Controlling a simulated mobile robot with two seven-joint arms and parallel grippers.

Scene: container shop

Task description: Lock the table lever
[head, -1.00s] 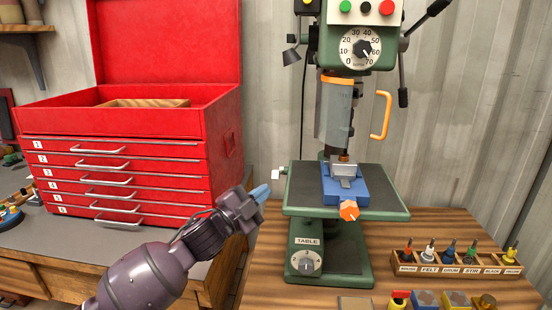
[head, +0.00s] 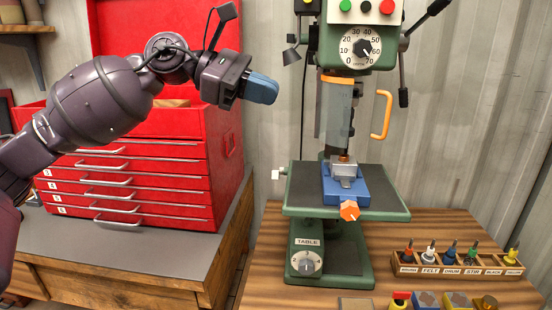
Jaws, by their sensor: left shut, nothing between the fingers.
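The green drill press has a flat table (head: 388,196). A short lever with a pale square knob (head: 276,174) sticks out from the left edge of this table. Its rod looks about level; whether it is locked I cannot tell. My left gripper (head: 263,88) is shut and empty, with blue fingertips pointing right. It is above and slightly left of the lever, in front of the wall and apart from the press. My right gripper is not in view.
A blue vise (head: 345,190) with an orange knob sits on the press table. A dial marked TABLE (head: 306,262) is on the base. A red tool chest (head: 165,170) stands behind my left arm. A wooden rack (head: 458,266) of labelled bits lies at the right.

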